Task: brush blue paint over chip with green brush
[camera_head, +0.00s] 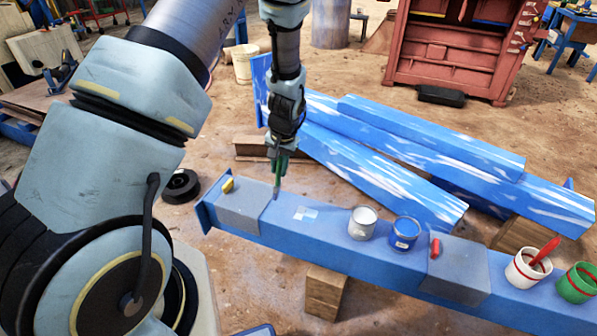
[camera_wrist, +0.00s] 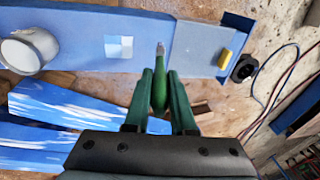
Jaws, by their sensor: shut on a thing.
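My gripper (camera_head: 278,163) is shut on the green brush (camera_wrist: 159,92), whose handle sits between the green fingers in the wrist view. The brush hangs with its bristles (camera_wrist: 160,48) pointing down, near the blue beam's back edge. The chip (camera_head: 306,212) is a pale checkered patch on top of the blue beam (camera_head: 328,233); it also shows in the wrist view (camera_wrist: 118,47), left of the bristles. The blue paint can (camera_head: 403,233) stands open on the beam, right of the chip. I cannot tell whether the bristles carry paint.
A can of pale paint (camera_head: 362,222) stands between the chip and the blue can. Grey sheets lie over the beam, one with a yellow object (camera_head: 227,184), one with a red object (camera_head: 435,247). A white-and-red can with red brush (camera_head: 528,268) and green can (camera_head: 577,283) stand right.

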